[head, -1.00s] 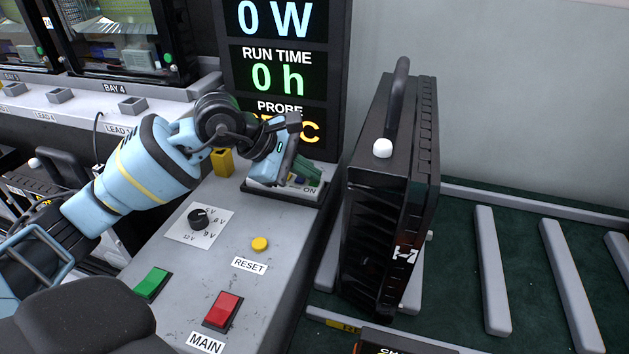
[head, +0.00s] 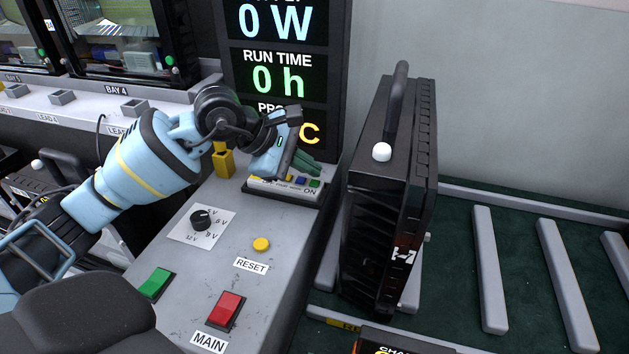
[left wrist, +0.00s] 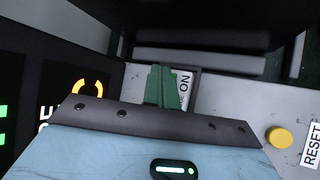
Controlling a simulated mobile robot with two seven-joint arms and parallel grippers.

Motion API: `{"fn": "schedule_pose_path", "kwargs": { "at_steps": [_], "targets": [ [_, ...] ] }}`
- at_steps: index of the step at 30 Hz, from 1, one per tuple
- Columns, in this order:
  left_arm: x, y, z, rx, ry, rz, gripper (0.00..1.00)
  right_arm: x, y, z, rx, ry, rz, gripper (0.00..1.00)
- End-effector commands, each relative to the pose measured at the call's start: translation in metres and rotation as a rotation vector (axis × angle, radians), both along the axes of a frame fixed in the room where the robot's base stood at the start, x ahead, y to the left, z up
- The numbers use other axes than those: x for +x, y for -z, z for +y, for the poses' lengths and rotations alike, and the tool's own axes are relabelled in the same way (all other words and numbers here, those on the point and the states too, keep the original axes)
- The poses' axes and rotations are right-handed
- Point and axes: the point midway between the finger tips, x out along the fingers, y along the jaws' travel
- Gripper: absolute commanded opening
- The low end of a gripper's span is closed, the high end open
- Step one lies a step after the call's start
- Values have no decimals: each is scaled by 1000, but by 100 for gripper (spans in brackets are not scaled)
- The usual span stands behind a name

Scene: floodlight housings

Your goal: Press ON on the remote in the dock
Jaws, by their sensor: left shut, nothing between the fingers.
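The remote (head: 270,180) lies in a dark dock (head: 285,197) at the back of the grey console, below the display. Its blue and green buttons (head: 314,183) show, with an ON label (head: 310,191) beside the green one. My left gripper (head: 308,166) is shut and empty, its green fingers just above the button row. They appear apart from the green button, though the exact gap is hard to tell. In the left wrist view the green fingers (left wrist: 160,86) hide most of the remote beside the ON label (left wrist: 184,90). My right gripper is not in view.
A black floodlight housing (head: 385,200) with a handle stands right of the console. The display panel (head: 280,75) rises close behind my gripper. A yellow block (head: 223,162), a knob (head: 200,220), a yellow RESET button (head: 261,244) and a red MAIN switch (head: 226,308) are on the console.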

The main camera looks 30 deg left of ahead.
Motion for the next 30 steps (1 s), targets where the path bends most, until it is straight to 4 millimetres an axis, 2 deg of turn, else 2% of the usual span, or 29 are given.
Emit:
{"fn": "schedule_pose_path", "kwargs": {
  "at_steps": [18,30],
  "targets": [
    [0,-50,0,-1,0,-3,0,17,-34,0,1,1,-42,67],
    [0,-49,0,0,0,0,0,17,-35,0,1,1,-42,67]
  ]
}}
